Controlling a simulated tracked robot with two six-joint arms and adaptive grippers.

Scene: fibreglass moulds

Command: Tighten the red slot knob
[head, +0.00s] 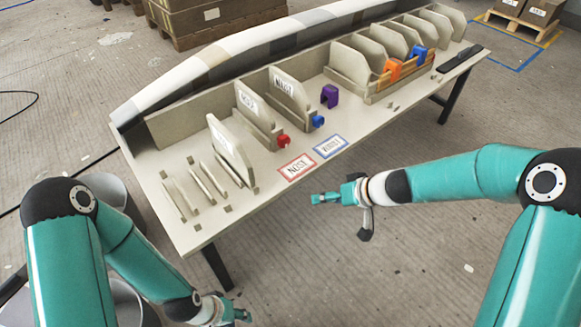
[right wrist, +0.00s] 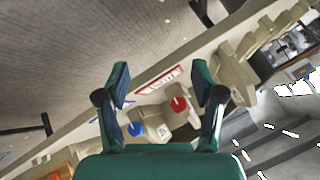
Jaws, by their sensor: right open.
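The red slot knob (head: 284,140) sticks out of the front end of a beige slotted fixture on the table, behind the red-framed NOSE label (head: 297,167). In the right wrist view the red knob (right wrist: 180,104) is round with a pale mark on its face, and it appears between my fingers, some distance beyond them. My right gripper (head: 326,198) is open and empty, off the table's front edge and apart from the knob; its spread fingers show in the right wrist view (right wrist: 160,85). My left gripper (head: 238,315) is low at the bottom edge, away from the table; its jaws are unclear.
A blue knob (head: 318,121) sits right of the red one, behind a blue-framed label (head: 331,147). A purple clip (head: 329,96) stands farther right. A wooden tray (head: 392,82) holds orange and blue clips. Upright panels and a long curved mould (head: 250,50) line the table's back.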

